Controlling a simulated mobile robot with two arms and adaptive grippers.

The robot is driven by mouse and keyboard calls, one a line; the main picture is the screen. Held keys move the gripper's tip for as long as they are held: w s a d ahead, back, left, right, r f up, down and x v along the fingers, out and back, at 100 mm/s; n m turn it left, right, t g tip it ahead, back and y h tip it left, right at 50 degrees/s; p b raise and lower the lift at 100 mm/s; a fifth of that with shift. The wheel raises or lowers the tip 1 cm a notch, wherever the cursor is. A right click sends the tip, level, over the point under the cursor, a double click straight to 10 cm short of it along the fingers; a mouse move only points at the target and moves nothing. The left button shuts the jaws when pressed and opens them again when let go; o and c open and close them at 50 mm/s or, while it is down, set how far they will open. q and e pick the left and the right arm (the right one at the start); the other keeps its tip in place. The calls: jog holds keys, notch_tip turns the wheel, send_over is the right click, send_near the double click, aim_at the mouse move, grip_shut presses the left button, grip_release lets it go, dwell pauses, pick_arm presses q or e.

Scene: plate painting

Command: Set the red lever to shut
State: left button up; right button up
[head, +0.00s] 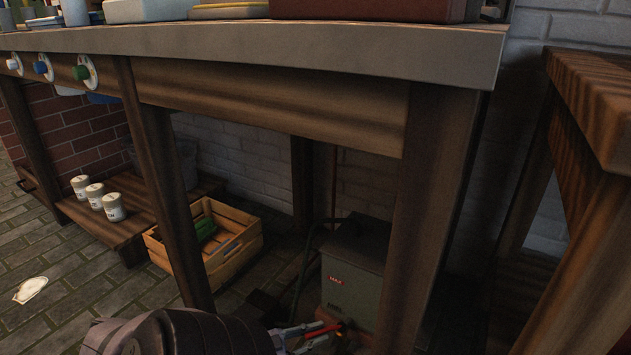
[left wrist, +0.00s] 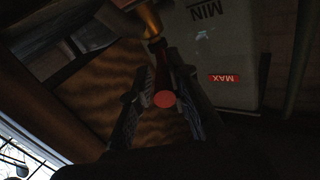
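The red lever (head: 331,328) is low under the workbench, in front of a grey-green box (head: 353,275) with a red MAX label. In the left wrist view the lever (left wrist: 164,98) shows its round red end towards me, and its shaft runs up to a brass fitting (left wrist: 150,18). My left gripper (head: 312,334) reaches in from the bottom. In the left wrist view its two fingers (left wrist: 165,88) stand either side of the lever, seemingly with narrow gaps; contact is hard to make out in the dark. My right gripper is not in view.
A bench leg (head: 425,230) stands close right of the box, and another leg (head: 160,190) stands to the left. A wooden crate (head: 240,257) is on the floor. The bench top (head: 300,40) overhangs.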

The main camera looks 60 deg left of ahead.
pick_arm(q)
jog(key=shift+o, duration=1.4)
jog(key=shift+a, duration=0.1)
jog(key=shift+s, duration=0.1)
jog(key=s+a, duration=0.1)
jog(key=s, duration=1)
jog(key=shift+s, duration=0.4)
jog(key=shift+c, duration=0.3)
